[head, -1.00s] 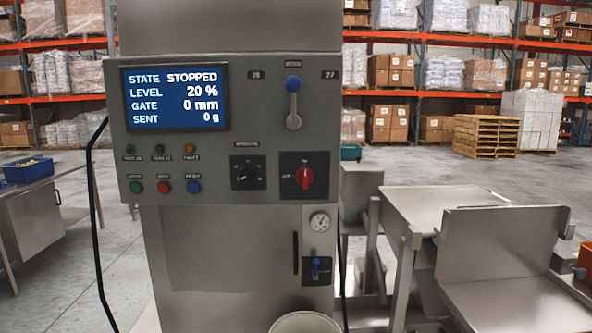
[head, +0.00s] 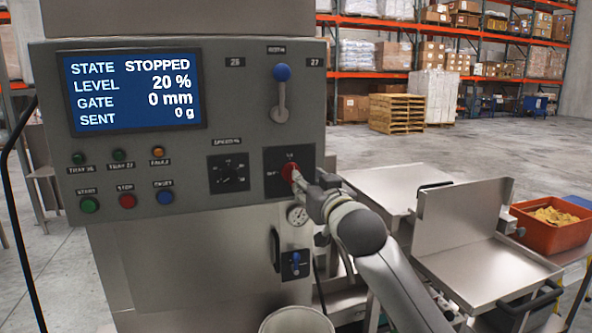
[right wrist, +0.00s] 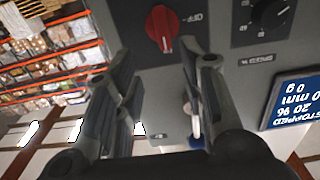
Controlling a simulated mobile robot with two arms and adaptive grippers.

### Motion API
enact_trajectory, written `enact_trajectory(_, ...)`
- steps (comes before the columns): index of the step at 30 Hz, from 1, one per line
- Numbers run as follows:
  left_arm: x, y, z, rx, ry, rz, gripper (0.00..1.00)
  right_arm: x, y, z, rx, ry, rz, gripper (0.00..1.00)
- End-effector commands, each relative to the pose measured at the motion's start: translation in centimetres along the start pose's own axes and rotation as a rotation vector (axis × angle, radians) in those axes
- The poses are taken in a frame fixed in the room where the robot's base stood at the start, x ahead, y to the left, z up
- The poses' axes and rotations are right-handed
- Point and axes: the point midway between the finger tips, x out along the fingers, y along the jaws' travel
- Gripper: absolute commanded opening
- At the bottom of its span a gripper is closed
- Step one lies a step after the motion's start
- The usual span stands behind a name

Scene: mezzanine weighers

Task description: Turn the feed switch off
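The feed switch is a red rotary knob (head: 289,172) on a dark square plate on the grey control panel. In the right wrist view, which is turned over, the red knob (right wrist: 162,28) has its pale mark toward the picture's bottom, the panel's top side. An OFF-like label sits to one side. My right gripper (head: 314,187) is at the knob's lower right in the head view. In the wrist view its fingers (right wrist: 168,62) are spread with the knob ahead between them; contact cannot be told. My left gripper is out of view.
The display (head: 132,92) reads STOPPED, level 20 %, gate 0 mm. Start, stop and reset buttons sit lower left. Steel trays and an orange bin (head: 550,228) stand right.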

Motion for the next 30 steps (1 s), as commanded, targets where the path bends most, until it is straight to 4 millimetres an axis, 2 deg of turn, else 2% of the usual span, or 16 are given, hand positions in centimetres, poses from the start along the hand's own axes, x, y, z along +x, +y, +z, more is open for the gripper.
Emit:
enact_trajectory(2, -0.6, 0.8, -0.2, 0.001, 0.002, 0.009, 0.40, 1.2, -0.1, -0.3, 0.000, -0.001, -0.001, 0.38)
enact_trajectory(5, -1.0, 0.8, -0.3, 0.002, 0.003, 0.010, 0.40, 2.6, -0.1, -0.3, 0.001, -0.001, -0.001, 0.38)
enact_trajectory(15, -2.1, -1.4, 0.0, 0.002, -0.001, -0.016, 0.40, 6.7, -0.1, -0.2, 0.000, 0.000, 0.000, 0.38)
enact_trajectory(21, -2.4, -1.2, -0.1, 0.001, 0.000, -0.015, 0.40, 8.0, -0.1, -0.1, 0.000, 0.000, -0.001, 0.38)
enact_trajectory(30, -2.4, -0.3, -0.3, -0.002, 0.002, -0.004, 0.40, 8.4, -0.1, 0.0, 0.000, 0.001, -0.001, 0.38)
